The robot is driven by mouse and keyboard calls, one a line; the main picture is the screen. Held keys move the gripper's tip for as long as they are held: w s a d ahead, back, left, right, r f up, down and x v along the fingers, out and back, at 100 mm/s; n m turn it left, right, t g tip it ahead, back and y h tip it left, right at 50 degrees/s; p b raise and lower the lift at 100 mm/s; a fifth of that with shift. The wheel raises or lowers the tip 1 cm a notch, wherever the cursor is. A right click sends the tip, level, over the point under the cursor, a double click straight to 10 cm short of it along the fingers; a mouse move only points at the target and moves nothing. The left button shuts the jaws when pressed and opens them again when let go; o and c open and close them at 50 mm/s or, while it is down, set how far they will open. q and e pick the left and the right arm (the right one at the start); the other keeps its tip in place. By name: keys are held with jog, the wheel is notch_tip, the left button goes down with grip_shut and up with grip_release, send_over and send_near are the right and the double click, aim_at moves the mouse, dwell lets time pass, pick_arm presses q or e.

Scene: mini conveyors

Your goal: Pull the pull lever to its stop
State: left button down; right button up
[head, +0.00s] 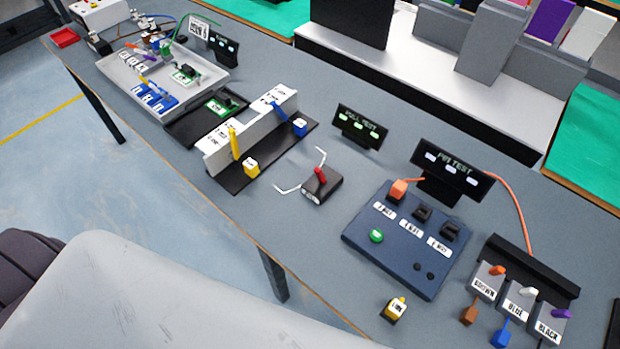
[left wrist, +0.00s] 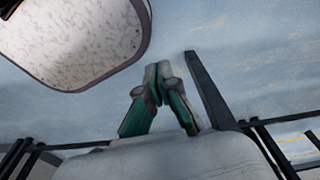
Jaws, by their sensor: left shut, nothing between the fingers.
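The pull lever appears to be the small red handle (head: 320,174) on a dark box (head: 323,188) in the middle of the table in the head view. White bent wires stick out from the box on two sides. A small dark display (head: 361,126) reading like "PULL TEST" stands just behind it. My left gripper (left wrist: 158,72) shows only in the left wrist view, with its green and grey fingers shut and nothing between them. No lever or box shows in that view. My right gripper is in neither view.
A blue test panel (head: 405,245) with a green button stands right of the lever box. A white block rack (head: 250,130) on a black base stands left. A grey tray (head: 125,75) lies at the far left. The table front before the lever is clear.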

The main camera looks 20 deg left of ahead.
pick_arm(q)
jog(key=w+r+m+t, duration=0.2)
jog(key=w+r+m, duration=0.2)
jog(key=r, duration=0.9)
jog(key=w+a+r+m+t, duration=0.1)
jog(key=w+r+m, duration=0.4)
jog(key=w+r, duration=0.5)
jog(key=w+a+r+m+t+y, duration=0.1)
jog(key=w+r+m+t, duration=0.3)
jog(key=r, duration=1.2)
jog(key=shift+w+a+r, duration=0.1)
jog(key=shift+w+r, duration=0.1)
jog(key=shift+w, duration=1.25)
jog(key=w+r+m+t+h, duration=0.1)
jog(key=m, duration=0.7)
jog(key=w+d+r+m+t+h, duration=0.1)
jog(key=m+h, duration=0.1)
jog(key=m, duration=0.6)
jog(key=w+d+m+t+h, duration=0.1)
jog(key=w+m+h, duration=0.1)
jog(key=m, duration=0.6)
jog(key=shift+d+r+m+t, duration=0.15)
jog(key=shift+r+m+t, duration=0.15)
jog(key=shift+r, duration=0.1)
